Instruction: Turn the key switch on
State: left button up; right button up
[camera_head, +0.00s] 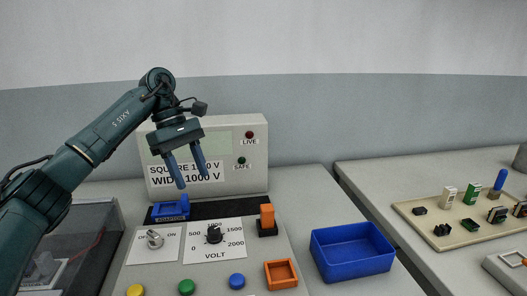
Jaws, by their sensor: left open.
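The key switch (155,239) is a small silver knob on a white plate marked OFF at its left and ON at its right, at the front left of the panel. It is too small to tell which mark it points to. My left gripper (192,181) is open and empty, with its two blue fingers pointing down. It hangs in front of the grey display box, higher in the picture than the key switch and a little to its right, clear of it. My right gripper is not in view.
A black volt dial (214,234) sits right of the switch. A blue adaptor (171,209) stands behind it. An orange block (267,217), an orange tray (281,274) and a blue bin (352,251) lie to the right. Coloured buttons line the front. A connector board (408,208) lies far right.

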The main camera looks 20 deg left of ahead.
aim_at(155, 243)
jog(key=k, duration=1.5)
